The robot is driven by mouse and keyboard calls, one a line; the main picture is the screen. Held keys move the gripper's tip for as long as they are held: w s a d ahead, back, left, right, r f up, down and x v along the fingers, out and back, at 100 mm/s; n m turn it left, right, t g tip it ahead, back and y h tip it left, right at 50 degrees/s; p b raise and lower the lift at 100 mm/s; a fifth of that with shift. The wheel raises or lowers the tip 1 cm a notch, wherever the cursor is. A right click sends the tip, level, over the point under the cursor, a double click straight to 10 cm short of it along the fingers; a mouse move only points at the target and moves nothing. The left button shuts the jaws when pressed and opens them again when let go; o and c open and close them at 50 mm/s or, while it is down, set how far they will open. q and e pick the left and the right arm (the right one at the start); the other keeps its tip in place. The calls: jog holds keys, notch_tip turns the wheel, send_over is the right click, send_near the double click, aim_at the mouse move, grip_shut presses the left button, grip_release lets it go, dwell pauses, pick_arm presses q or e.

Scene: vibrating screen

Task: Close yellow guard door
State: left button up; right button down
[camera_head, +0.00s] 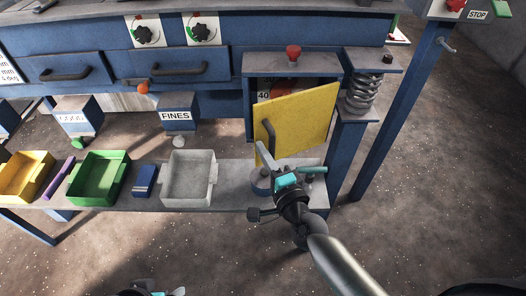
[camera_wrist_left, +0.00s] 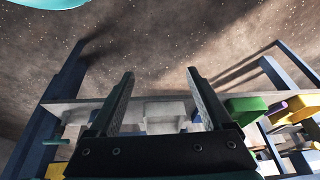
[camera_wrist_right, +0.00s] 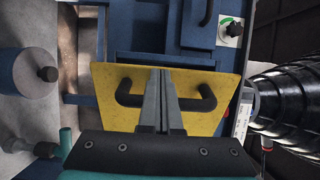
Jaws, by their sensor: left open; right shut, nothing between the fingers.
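The yellow guard door (camera_head: 300,115) stands partly open, its left edge swung out from the blue cabinet (camera_head: 290,64). A dark opening with a "40" label shows above the door. The dark bar handle (camera_head: 268,135) is near the door's left edge. My right gripper (camera_head: 262,152) is shut and empty, just in front of the door by the handle. In the right wrist view its closed fingers (camera_wrist_right: 164,98) overlap the middle of the handle (camera_wrist_right: 208,99); I cannot tell whether they touch it. My left gripper (camera_wrist_left: 160,90) is open and empty; only a sliver shows in the head view.
A grey shelf (camera_head: 233,185) below holds a white bin (camera_head: 190,180), a green bin (camera_head: 98,180) and a yellow bin. A spring (camera_head: 362,95) and blue posts stand at right.

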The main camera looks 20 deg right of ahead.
jog(key=w+m+h+p, duration=0.1)
jog(key=w, duration=0.1)
jog(key=w+m+h+p, duration=0.1)
jog(key=w+h, duration=0.1)
jog(key=shift+a+r, duration=0.15)
jog(key=shift+a, duration=0.25)
jog(key=shift+h, duration=0.4)
jog(key=w, duration=0.4)
jog(key=shift+w+f+b, duration=0.2)
jog(key=shift+w+b, duration=0.1)
pick_arm(q)
jog(key=f, duration=0.3)
jog(key=shift+s+f+g, duration=0.1)
jog(key=shift+s+g, duration=0.2)
pick_arm(e)
jog(key=shift+s, duration=0.1)
